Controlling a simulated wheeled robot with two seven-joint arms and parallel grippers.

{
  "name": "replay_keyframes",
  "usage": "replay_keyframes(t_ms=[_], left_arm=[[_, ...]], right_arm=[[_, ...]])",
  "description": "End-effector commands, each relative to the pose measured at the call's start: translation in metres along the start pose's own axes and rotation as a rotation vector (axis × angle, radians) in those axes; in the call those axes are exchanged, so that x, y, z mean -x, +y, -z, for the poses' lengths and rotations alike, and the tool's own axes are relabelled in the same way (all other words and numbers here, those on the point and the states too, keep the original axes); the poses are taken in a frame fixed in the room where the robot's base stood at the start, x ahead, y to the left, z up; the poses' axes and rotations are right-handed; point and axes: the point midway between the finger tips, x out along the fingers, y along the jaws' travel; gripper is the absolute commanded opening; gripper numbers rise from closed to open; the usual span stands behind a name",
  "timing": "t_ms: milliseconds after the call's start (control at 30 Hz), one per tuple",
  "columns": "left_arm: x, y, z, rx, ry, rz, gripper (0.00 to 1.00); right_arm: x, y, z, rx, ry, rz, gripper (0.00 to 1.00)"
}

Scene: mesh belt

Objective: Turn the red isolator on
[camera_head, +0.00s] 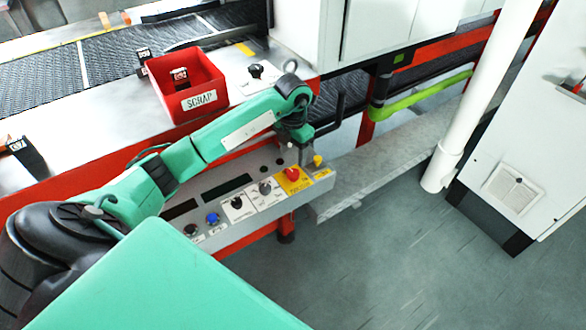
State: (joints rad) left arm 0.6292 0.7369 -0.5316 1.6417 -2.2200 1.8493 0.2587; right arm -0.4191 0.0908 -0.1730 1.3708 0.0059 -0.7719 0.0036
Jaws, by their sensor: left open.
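A red knob (292,174) sits on a yellow plate (305,183) near the right end of the grey control panel (222,217). I cannot read the position of the red knob. My left gripper (305,156) is open, pointing down close behind the red knob in the picture. I cannot tell whether it touches anything. Its fingertips are small and partly unclear. My right gripper is out of view.
Other panel controls include a blue button (213,218), a black knob (237,203) and a grey knob (265,187). A small yellow part (318,161) is beside my gripper. A red SCRAP bin (187,88) stands behind my arm. A white post (485,90) rises at the right.

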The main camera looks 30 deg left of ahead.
Motion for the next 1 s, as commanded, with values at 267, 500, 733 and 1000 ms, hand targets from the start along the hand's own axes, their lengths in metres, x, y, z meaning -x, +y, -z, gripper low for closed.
replay_keyframes(t_ms=[267, 500, 733, 1000], left_arm=[[-0.055, -0.001, 0.001, 0.0, 0.003, 0.002, 0.57], [-0.075, 0.0, 0.0, -0.001, 0.0, 0.002, 0.57], [-0.077, 0.0, 0.0, -0.001, -0.002, 0.001, 0.57], [-0.076, 0.0, 0.0, -0.001, -0.001, 0.001, 0.18]], right_arm=[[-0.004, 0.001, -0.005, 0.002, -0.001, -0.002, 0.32], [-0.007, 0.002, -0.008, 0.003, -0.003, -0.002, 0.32], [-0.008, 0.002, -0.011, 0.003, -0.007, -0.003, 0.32], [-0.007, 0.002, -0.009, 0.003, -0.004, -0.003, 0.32]])
